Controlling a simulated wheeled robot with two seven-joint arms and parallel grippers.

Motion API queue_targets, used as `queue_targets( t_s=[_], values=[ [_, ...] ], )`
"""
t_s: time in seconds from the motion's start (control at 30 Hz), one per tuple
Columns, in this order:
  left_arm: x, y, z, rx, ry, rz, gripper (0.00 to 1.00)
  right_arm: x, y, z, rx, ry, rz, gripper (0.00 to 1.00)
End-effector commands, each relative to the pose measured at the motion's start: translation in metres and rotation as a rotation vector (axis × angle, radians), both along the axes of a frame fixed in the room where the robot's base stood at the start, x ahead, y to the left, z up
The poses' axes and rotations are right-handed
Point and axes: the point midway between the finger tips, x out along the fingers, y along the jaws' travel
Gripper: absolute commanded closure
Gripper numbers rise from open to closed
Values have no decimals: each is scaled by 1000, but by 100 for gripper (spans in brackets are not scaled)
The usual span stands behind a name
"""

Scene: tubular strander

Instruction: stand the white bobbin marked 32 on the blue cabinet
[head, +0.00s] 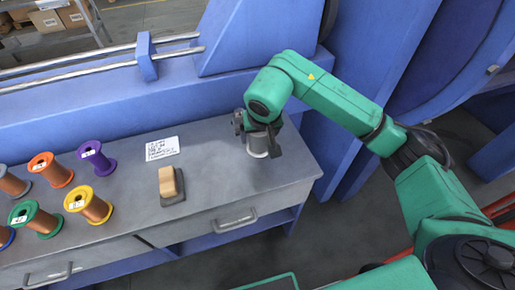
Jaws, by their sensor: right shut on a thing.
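My right gripper (259,138) points down over the right end of the grey worktop and is shut on a pale bobbin (258,153). Only the bobbin's lower part shows below the fingers; its mark is hidden, so I cannot read a 32. The bobbin is upright, at or just above the worktop; I cannot tell if it touches. No separate blue cabinet can be made out for certain; blue machine housing stands behind the worktop. My left gripper is not in view.
The grey worktop (228,178) has drawers in front. Several coloured bobbins, including a purple one (97,158) and a yellow one (90,205), stand at the left. A written card (162,148) and a wooden-topped block (171,184) lie mid-worktop. Blue machine panels (250,40) rise behind.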

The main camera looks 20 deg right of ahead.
Motion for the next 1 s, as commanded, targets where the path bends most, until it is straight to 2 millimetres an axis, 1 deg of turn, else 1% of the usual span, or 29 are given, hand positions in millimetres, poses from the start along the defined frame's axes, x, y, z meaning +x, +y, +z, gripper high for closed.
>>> queue_targets(
  t_s=[0.03, 0.13, 0.33, 0.4, 0.53, 0.57, 0.6, 0.87, 0.97, 1.0],
  values=[
    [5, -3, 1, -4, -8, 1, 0, 0, 0, -8, 2, -1, 1, 100],
    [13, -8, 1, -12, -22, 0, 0, 1, 1, -18, 3, -3, 1, 100],
    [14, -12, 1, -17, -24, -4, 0, 0, 1, -50, 3, 0, 1, 100],
    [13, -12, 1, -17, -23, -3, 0, 0, 1, -56, 3, -3, 1, 100],
    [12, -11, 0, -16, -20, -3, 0, 0, 1, -56, 2, -3, 1, 100],
    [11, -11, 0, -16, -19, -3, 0, 0, 0, -57, 0, 0, 1, 13],
    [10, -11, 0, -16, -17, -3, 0, 0, 0, -57, 0, 0, 1, 0],
    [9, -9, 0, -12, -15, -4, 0, 0, 0, -55, 0, -2, 1, 0],
    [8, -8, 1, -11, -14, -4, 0, -4, 1, -44, 1, -4, 2, 0],
    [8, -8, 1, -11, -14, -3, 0, -6, 1, -36, 1, -6, 2, 0]
  ],
)
